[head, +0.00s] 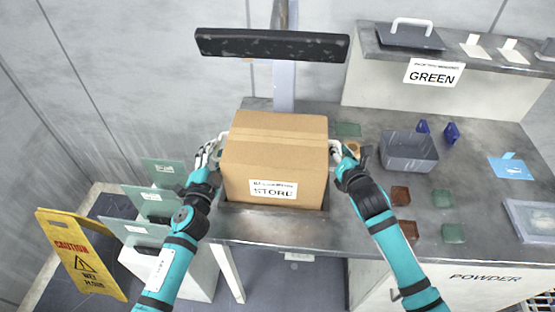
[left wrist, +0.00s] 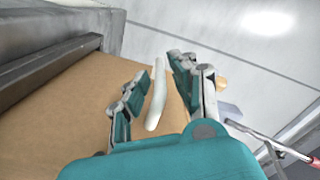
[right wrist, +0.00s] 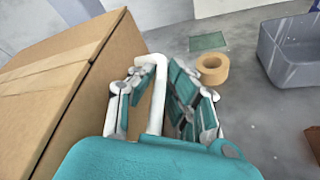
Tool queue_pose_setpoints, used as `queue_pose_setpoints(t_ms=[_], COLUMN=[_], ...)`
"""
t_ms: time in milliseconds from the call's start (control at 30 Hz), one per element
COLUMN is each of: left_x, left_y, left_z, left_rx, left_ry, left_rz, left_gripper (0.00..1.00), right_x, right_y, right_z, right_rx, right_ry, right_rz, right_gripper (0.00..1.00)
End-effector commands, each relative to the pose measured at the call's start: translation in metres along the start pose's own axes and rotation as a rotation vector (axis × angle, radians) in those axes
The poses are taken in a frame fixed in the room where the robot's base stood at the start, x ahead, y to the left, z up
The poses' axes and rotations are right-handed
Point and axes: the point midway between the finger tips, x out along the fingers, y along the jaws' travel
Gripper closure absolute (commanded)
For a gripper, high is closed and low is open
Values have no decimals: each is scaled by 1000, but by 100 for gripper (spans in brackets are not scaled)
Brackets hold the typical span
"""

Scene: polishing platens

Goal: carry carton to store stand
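The brown carton (head: 275,150) has a white label reading STORE on its front and stands upright at the front of the grey bench. A white handle sticks out on each side. My left gripper (head: 212,153) is at the carton's left side; in the left wrist view its open fingers (left wrist: 157,90) straddle the left handle (left wrist: 156,105). My right gripper (head: 345,157) is at the right side; in the right wrist view its open fingers (right wrist: 155,100) straddle the right handle (right wrist: 157,110). Gaps show between fingers and handles. I cannot make out a separate store stand.
Right of the carton are a grey bin (head: 410,152), a tape roll (right wrist: 212,68) and several brown and green blocks. A dark bar (head: 272,45) hangs behind the carton. A rack with green plates (head: 155,201) and a yellow caution sign (head: 85,255) stand at left.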

Motion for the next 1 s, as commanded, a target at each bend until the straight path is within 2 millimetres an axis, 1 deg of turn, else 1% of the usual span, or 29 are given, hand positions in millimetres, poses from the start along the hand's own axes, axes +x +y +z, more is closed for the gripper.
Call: queue_pose_setpoints(t_ms=[33,167,500,533,767,1000], left_x=[0,0,0,1,1,1], left_y=[0,0,0,-6,-9,-23], left_z=[0,0,0,-4,-6,-15], left_rx=[0,0,0,0,0,0], left_ry=[0,0,0,7,7,7], left_rz=[0,0,-1,-9,-8,-9], left_gripper=[83,100,100,100,100,100], right_x=[0,0,0,-1,-2,-7], right_y=[0,0,-1,4,6,14], right_z=[0,0,0,5,8,21], right_rx=[0,0,-1,-1,-1,-1], right_ry=[0,0,0,-10,-9,-10], right_rz=[0,-1,-1,8,7,7], right_gripper=[100,100,100,100,100,100])
